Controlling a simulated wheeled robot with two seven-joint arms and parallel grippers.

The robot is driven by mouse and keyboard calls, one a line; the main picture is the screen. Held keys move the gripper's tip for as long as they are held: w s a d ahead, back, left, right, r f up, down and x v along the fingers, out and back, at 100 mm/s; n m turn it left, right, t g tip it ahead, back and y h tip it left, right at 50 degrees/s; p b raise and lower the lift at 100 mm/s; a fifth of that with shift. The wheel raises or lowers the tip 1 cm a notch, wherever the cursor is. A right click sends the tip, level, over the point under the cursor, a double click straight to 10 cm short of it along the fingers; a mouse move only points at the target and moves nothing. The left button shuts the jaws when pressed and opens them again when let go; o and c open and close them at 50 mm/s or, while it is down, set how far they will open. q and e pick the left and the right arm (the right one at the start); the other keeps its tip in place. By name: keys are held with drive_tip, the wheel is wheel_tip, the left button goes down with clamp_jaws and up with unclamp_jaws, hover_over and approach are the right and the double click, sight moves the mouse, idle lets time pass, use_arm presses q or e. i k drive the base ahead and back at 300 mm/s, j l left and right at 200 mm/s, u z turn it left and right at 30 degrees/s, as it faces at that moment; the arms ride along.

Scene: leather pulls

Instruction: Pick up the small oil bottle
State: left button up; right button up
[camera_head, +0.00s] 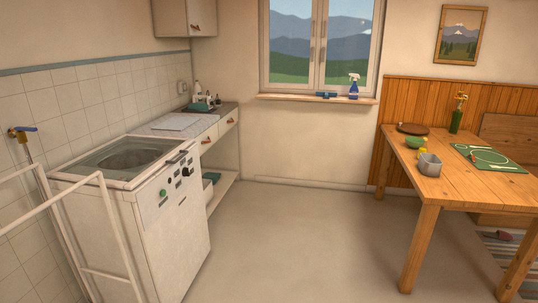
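A slim dark green bottle (455,121) with a yellowish top stands upright near the back edge of the wooden table (462,190). It may be the small oil bottle, but it is too small here to read. Small bottles (197,89) also stand at the back of the counter on the left, too small to identify. Neither of my grippers shows in this view.
A green bowl (415,142), grey container (429,165), brown round board (412,129) and green place mat (487,158) are on the table. A white washing machine (165,228) and white rails (107,225) stand left. The middle floor (297,230) is clear.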

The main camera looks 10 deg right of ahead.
sight(423, 147)
drive_tip(key=i+l+u, duration=0.2)
drive_tip(key=i+l, duration=0.6)
drive_tip(key=i+l+u, duration=0.15)
drive_tip(key=i+l, duration=0.55)
drive_tip(key=l, duration=0.2)
drive_tip(key=l+u, duration=0.1)
drive_tip(key=l, duration=0.6)
drive_tip(key=l+u, duration=0.1)
drive_tip(key=l, duration=0.6)
drive_tip(key=k+l+u, duration=0.15)
drive_tip(key=l, duration=0.55)
